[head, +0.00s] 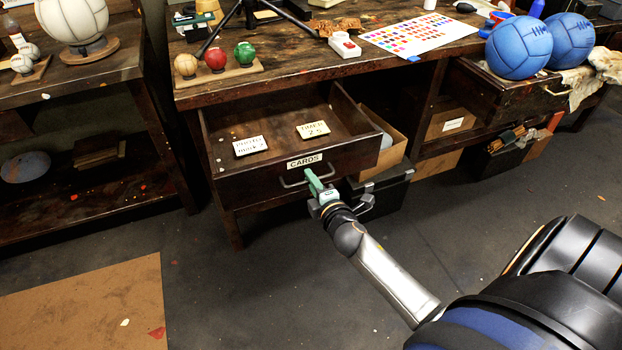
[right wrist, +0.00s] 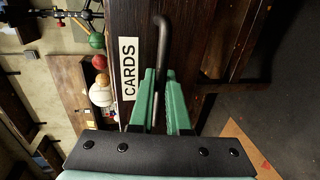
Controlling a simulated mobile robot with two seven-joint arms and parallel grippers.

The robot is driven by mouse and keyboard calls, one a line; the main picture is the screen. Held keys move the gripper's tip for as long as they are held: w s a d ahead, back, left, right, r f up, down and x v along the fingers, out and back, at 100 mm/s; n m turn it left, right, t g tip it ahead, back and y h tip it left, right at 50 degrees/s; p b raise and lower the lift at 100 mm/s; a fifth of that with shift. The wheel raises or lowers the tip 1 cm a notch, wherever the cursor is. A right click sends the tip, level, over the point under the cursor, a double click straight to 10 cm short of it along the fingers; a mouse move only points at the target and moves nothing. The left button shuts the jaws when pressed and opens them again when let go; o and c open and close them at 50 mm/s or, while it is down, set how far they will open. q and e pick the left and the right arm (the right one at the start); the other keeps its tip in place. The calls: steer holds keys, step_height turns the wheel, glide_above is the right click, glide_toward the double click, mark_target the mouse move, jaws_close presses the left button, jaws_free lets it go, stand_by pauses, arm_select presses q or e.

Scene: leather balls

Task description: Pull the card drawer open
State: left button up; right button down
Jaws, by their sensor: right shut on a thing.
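The card drawer (head: 262,178) is a dark wooden drawer marked CARDS under the workbench. It stands open, with its inside showing. Two small cards lie in it, one at left (head: 250,146) and one marked TIMER 25 (head: 313,130). A dark metal bar handle (head: 293,184) is on its front below the label. My right gripper (head: 315,184) is at the right part of this handle, shut on it. In the right wrist view the green fingers (right wrist: 165,90) are on either side of the handle (right wrist: 161,45), beside the CARDS label (right wrist: 128,69). My left gripper is not in view.
The bench top (head: 270,75) holds small balls on a stand and a colour chart (head: 420,35). A second drawer (head: 500,95) at right is open with blue balls above it. A black case (head: 385,195) stands right of the card drawer. Floor in front is mostly clear.

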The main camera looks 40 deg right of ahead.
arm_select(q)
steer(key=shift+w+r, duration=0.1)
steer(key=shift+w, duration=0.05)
arm_select(e)
steer(key=c, duration=1.2)
jaws_free()
steer(key=shift+c, duration=0.2)
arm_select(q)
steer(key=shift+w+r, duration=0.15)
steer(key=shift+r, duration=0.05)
arm_select(e)
steer(key=shift+o, duration=0.4)
steer(key=shift+s, duration=0.1)
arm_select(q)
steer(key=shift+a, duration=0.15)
arm_select(e)
steer(key=v, duration=1.2)
arm_select(q)
steer(key=shift+p, duration=0.3)
arm_select(e)
steer(key=shift+s, duration=0.15)
